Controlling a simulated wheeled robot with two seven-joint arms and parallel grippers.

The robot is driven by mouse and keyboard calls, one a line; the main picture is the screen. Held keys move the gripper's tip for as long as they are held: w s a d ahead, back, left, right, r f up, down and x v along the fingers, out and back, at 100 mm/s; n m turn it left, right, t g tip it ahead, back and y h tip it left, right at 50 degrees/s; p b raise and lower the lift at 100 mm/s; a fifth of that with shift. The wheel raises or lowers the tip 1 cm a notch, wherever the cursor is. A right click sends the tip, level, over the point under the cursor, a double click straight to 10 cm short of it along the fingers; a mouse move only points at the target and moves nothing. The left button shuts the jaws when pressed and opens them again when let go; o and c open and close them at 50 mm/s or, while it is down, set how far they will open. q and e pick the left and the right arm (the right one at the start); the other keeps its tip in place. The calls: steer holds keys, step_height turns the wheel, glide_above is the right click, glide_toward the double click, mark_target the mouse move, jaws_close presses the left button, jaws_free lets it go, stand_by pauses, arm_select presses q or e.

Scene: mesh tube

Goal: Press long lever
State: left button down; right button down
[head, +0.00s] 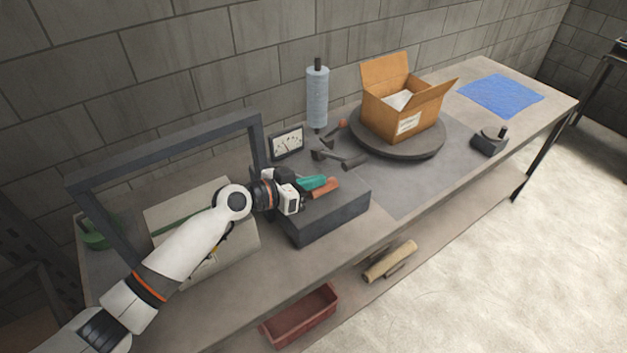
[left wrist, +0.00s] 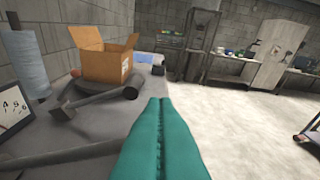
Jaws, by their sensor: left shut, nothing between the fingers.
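Past the fingertips, by the gauge, a dark grey lever (head: 354,161) with a thick cylindrical grip reaches toward the front right. A second lever ends in a brownish knob (head: 342,124) behind it. I cannot tell for sure which one is the long lever. My right gripper is out of view.
A white-faced gauge (head: 287,143) and a blue roll on a post (head: 317,97) stand at the back. An open cardboard box (head: 400,117) sits on a round turntable (head: 440,140). A dark frame (head: 165,150) arches over the bench at left. Free bench surface (head: 400,190) lies right of the box.

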arm_select(q)
steer(key=s+d+f+m+b, duration=0.1)
steer(key=s+f+b, duration=0.1)
steer(key=f+b, duration=0.3)
steer(key=s+d+f+m+t+b, duration=0.1)
steer(key=f+m+b, duration=0.1)
steer(key=f+b, duration=0.3)
step_height(320, 180, down, 2)
steer(key=shift+s+d+f+y, duration=0.1)
steer(key=shift+s+d+y, duration=0.15)
steer(key=shift+s+y, duration=0.15)
steer(key=shift+f, duration=0.2)
steer(key=shift+s, duration=0.1)
step_height(320, 180, up, 6)
steer(key=f+p, duration=0.1)
steer(key=p, duration=0.3)
steer(key=s+d+b+v, duration=0.1)
steer(key=b+v, duration=0.2)
steer(key=v, duration=0.6)
steer(key=shift+s+a, duration=0.3)
steer(key=shift+a, duration=0.1)
